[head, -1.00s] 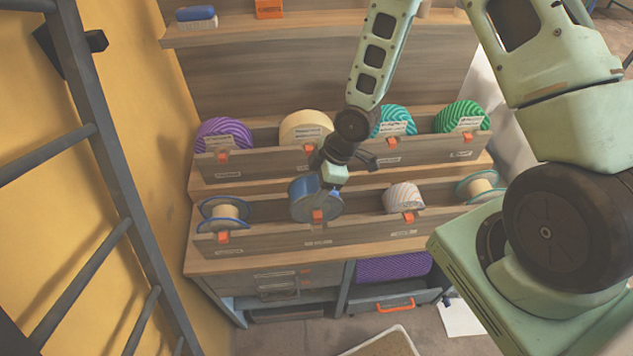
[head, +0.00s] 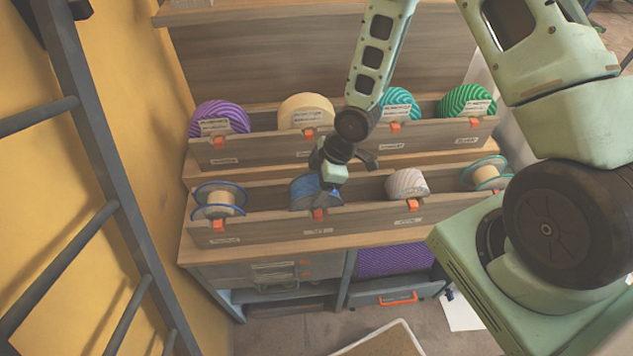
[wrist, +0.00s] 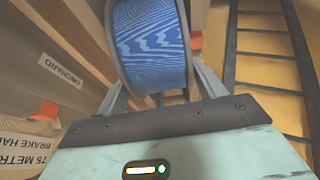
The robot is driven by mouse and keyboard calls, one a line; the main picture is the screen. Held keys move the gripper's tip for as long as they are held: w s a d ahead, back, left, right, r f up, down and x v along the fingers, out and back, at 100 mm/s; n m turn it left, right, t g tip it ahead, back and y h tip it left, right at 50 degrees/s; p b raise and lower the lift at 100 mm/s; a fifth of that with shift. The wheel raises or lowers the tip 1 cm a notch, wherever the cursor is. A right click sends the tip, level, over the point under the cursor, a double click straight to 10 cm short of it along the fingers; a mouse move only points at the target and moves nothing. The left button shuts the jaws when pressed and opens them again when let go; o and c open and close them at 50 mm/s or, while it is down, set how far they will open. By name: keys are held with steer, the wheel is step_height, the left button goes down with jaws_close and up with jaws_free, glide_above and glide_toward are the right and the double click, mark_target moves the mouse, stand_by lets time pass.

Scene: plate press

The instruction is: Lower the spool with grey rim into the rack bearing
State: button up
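The spool with grey rim (head: 303,193) carries blue patterned line. In the head view it sits in the front row of the rack (head: 265,232), its lower part hidden behind the front board. In the wrist view the spool (wrist: 150,45) fills the top middle, its grey rim showing at the sides. My gripper (head: 322,186) is above it, with one finger at each side of the spool (wrist: 160,88), shut on it. The bearing under the spool is hidden, so I cannot tell whether the spool rests in it.
In the front row, a blue-rimmed spool (head: 219,200) stands left, a pale spool (head: 406,184) right, and a teal-rimmed spool (head: 485,173) far right. The back row holds purple (head: 220,118), cream (head: 306,112), teal and green spools. A ladder (head: 85,150) stands left.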

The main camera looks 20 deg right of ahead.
steer(key=shift+o, duration=1.2)
steer(key=p+v, duration=0.2)
steer(key=v, duration=1.5)
steer(key=shift+r+p, duration=0.25)
steer(key=shift+p, duration=0.15)
steer(key=s+a+r+m+h+b, duration=0.1)
steer(key=s+a+m+h+b, duration=0.1)
steer(key=s+a+b, duration=0.3)
steer(key=s+a+r+m+g+h+b, duration=0.1)
steer(key=s+a+m+b, duration=0.3)
steer(key=s+a, duration=0.4)
steer(key=s+r+b, duration=0.1)
steer(key=s, duration=0.4)
steer(key=shift+r+m+h, duration=0.3)
steer(key=shift+h, duration=0.1)
